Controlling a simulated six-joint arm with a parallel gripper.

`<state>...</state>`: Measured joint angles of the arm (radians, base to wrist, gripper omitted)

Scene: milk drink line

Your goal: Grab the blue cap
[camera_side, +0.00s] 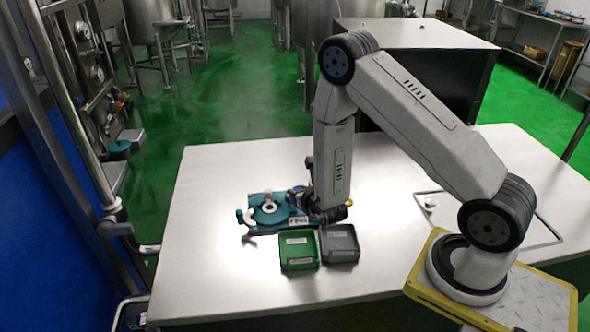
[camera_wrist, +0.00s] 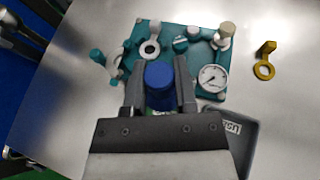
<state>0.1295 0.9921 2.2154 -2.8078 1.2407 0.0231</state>
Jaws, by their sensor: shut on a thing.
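The blue cap (camera_wrist: 159,77) is between the two fingers of my gripper (camera_wrist: 160,88) in the wrist view. The fingers are shut on it, one on each side. Behind it lies a teal fixture plate (camera_wrist: 190,75) with a white ring, a teal knob and a round gauge on it. In the side view my gripper (camera_side: 328,213) is low at the right edge of the teal fixture (camera_side: 262,223). The cap is too small and covered to make out clearly there. I cannot tell whether the cap is clear of the surface below it.
A green tray (camera_side: 299,264) and a grey tray (camera_side: 339,257) stand in front of the fixture on the metal table (camera_side: 210,200). The wrist view shows a yellow ring-ended part (camera_wrist: 264,70) to the right of the plate. The table's left side is clear.

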